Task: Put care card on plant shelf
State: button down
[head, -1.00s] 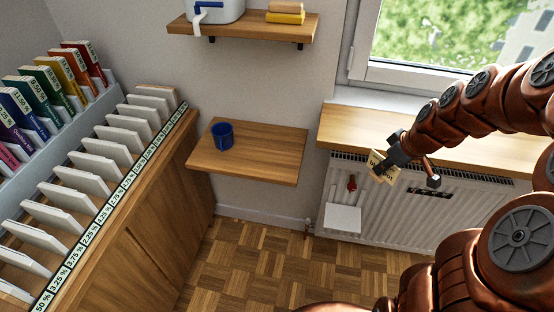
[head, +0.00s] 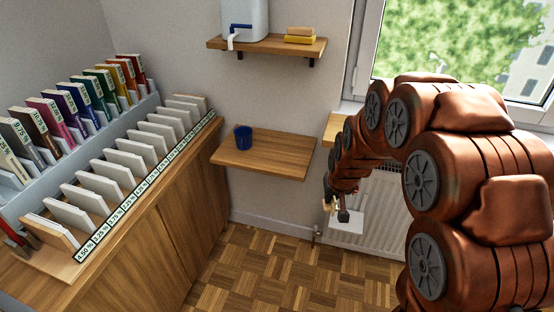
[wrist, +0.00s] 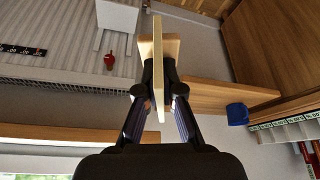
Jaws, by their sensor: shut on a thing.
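The care card (wrist: 158,70) is a thin cream piece, seen almost edge-on in the wrist view, with a tan part beside its far end. My gripper (wrist: 159,92) is shut on it, one dark finger on each side. In the head view my gripper (head: 334,204) hangs at the radiator's left end, right of the lower wooden shelf (head: 275,163) and apart from it. My arm hides much of it there. That shelf holds a blue cup (head: 243,138) at its left. An upper shelf (head: 268,47) also shows; no label tells which is the plant shelf.
A white canister (head: 245,18) and yellow and tan blocks (head: 300,36) stand on the upper shelf. A white flat panel (head: 347,226) is by the radiator (head: 385,215). A cabinet (head: 165,215) with rows of cards and books fills the left. The lower shelf's right part is bare.

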aim_at(265, 148)
jog(key=k, duration=0.35)
jog(key=u, duration=0.6)
jog(key=i, duration=0.85)
jog(key=u, duration=3.25)
jog(key=k, duration=0.75)
jog(key=z, duration=2.15)
jog(key=i, duration=0.5)
jog(key=u, duration=0.1)
